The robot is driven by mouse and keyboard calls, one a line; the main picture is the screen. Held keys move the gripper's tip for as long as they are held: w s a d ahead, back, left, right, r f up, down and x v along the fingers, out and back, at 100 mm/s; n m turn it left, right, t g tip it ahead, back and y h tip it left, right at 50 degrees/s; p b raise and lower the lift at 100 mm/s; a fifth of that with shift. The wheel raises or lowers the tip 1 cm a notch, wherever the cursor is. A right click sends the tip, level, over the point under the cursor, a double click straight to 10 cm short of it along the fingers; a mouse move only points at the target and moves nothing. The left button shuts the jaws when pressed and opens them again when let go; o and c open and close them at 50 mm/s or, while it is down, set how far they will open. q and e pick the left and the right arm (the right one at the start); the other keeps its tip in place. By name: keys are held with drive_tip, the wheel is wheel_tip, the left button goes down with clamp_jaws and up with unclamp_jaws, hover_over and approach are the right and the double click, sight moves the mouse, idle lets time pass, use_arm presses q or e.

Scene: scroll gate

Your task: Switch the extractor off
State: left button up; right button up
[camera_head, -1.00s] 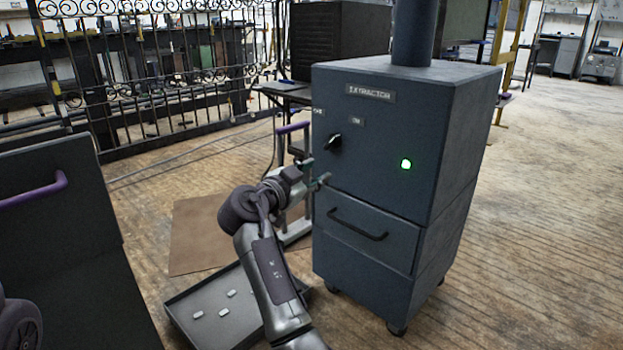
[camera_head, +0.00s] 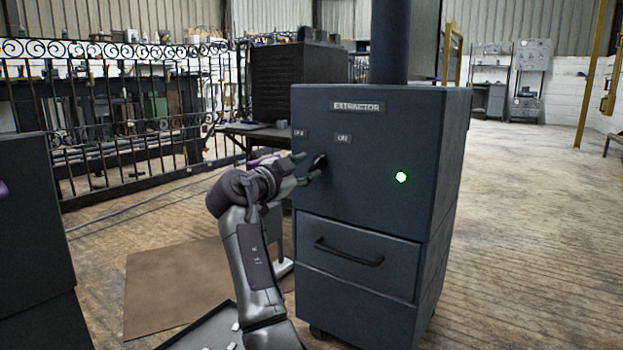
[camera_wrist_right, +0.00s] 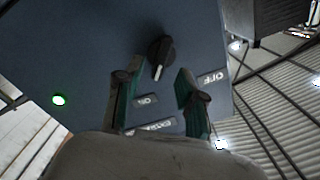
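The extractor (camera_head: 370,190) is a dark blue-grey cabinet with an "EXTRACTOR" plate, "OFF" (camera_head: 299,133) and "ON" (camera_head: 343,138) labels and a lit green lamp (camera_head: 401,177). Its black rotary knob (camera_head: 320,163) is partly covered by my gripper in the head view. In the right wrist view the knob (camera_wrist_right: 160,52) shows clearly, its white mark pointing roughly toward the "ON" label (camera_wrist_right: 147,100). My right gripper (camera_head: 306,166) is open in front of the panel. Its fingers (camera_wrist_right: 158,80) are on either side of the knob's pointer end, without visible contact. My left gripper is out of view.
A drawer handle (camera_head: 348,254) sticks out below the knob. A dark cabinet (camera_head: 35,240) stands at left, and a tray (camera_head: 205,332) lies on the floor beneath my arm. A table (camera_head: 245,130) is behind the extractor's left side.

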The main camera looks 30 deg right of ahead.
sight(314, 164)
drive_tip(key=shift+b+x, duration=0.55)
drive_tip(key=shift+x, duration=1.05)
clamp_jaws()
